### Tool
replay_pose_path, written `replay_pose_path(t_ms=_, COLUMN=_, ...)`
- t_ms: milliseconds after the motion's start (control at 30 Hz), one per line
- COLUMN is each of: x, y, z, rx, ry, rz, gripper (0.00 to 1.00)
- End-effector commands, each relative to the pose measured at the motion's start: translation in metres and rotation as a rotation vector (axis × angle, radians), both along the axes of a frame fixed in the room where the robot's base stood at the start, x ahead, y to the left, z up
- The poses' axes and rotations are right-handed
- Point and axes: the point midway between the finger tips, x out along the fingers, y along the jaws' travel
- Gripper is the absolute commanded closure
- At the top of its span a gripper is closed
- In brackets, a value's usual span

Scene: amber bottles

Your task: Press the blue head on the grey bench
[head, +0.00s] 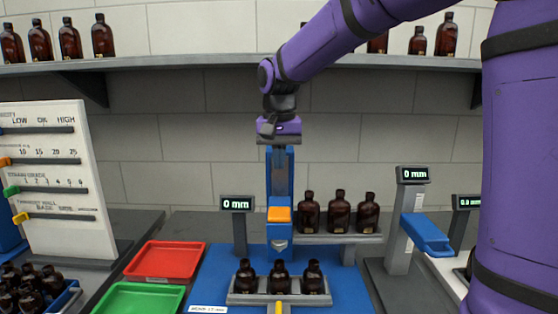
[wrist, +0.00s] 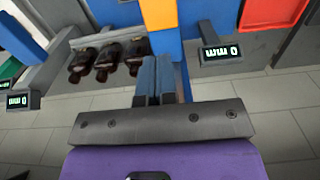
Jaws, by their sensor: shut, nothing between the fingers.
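The blue head (head: 425,234) juts forward from a grey post (head: 405,213) on the grey bench (head: 392,281) at the right, below a display (head: 412,175) reading 0 mm.
The middle press has an orange block (head: 279,214) and a blue base (head: 221,265). Amber bottles (head: 339,213) stand on a ledge beside it, others (head: 279,278) in front. Red (head: 165,260) and green (head: 137,298) trays lie left. A bottle shelf (head: 230,61) runs behind.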

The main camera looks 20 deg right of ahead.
Motion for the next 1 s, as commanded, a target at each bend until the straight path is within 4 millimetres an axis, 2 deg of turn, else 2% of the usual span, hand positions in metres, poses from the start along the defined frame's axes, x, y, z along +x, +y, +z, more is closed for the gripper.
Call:
replay_pose_path(t_ms=300, x=0.0, y=0.0, z=-0.061, rx=0.0, ry=0.003, rz=0.0, gripper=1.0)
replay_pose_path(t_ms=500, x=-0.001, y=0.0, z=-0.091, rx=-0.001, ry=0.001, rz=0.001, gripper=1.0)
replay_pose_path(t_ms=700, x=0.0, y=0.0, z=-0.106, rx=-0.001, ry=-0.002, rz=0.001, gripper=1.0)
replay_pose_path(t_ms=1000, x=0.0, y=0.0, z=-0.108, rx=-0.001, ry=-0.002, rz=0.001, gripper=1.0)
